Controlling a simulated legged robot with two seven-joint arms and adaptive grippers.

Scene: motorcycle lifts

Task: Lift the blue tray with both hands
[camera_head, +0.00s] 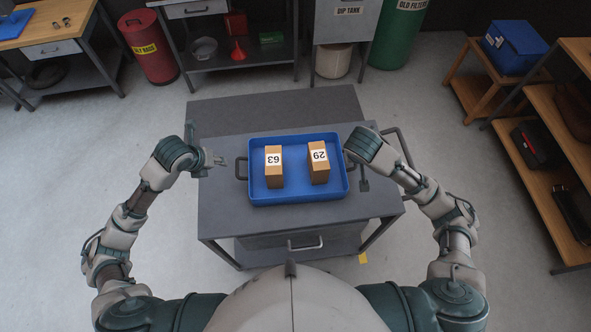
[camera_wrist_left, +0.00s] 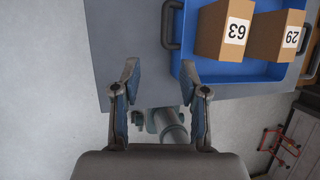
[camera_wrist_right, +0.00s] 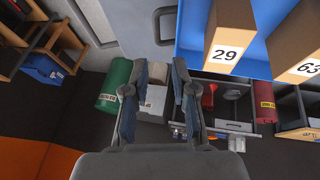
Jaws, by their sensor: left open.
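The blue tray (camera_head: 298,199) lies on a grey cart top with two cardboard boxes, marked 63 (camera_head: 273,176) and 29 (camera_head: 319,172), standing in it. Its left dark handle (camera_head: 240,168) also shows in the left wrist view (camera_wrist_left: 166,25). My left gripper (camera_head: 219,160) is open and empty, left of that handle and apart from it; its parted fingers show in the left wrist view (camera_wrist_left: 160,72). The tray's other handle (camera_wrist_right: 157,27) shows in the right wrist view. My right gripper (camera_wrist_right: 158,70) has parted, empty fingers near it; in the head view the wrist hides them.
The grey cart (camera_head: 225,217) has bare top around the tray and a push bar (camera_head: 400,148) at right. Wooden shelving (camera_head: 540,185) stands at right. A red bin (camera_head: 150,45), a workbench and a green drum (camera_head: 398,35) stand at the back. The floor at left is clear.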

